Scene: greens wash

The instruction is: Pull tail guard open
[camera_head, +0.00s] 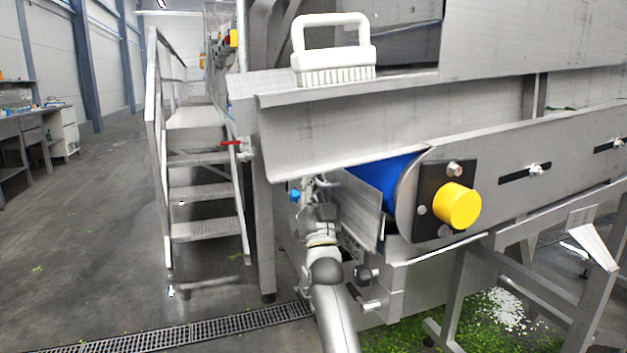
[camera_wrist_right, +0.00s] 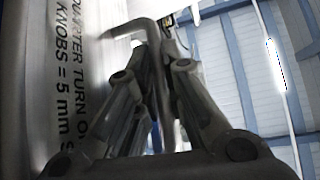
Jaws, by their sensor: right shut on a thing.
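The tail guard (camera_head: 362,208) is a grey sheet-metal plate at the end of the conveyor, below the overhanging metal ledge. The blue belt (camera_head: 382,180) shows between the guard and the side frame. My right gripper (camera_head: 316,188) is at the guard's left side, partly hidden under the ledge. In the right wrist view its fingers (camera_wrist_right: 152,82) are closed around a bent metal handle (camera_wrist_right: 147,30), beside a panel with black printed text (camera_wrist_right: 68,75). How far the guard stands open is hard to tell. My left gripper is out of view.
A white brush (camera_head: 335,70) sits on the ledge (camera_head: 345,130) above. A yellow round cap (camera_head: 458,206) sticks out from the conveyor side. Metal steps (camera_head: 203,190) stand to the left. Greens (camera_head: 475,325) litter the floor at lower right. The left floor is mostly clear.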

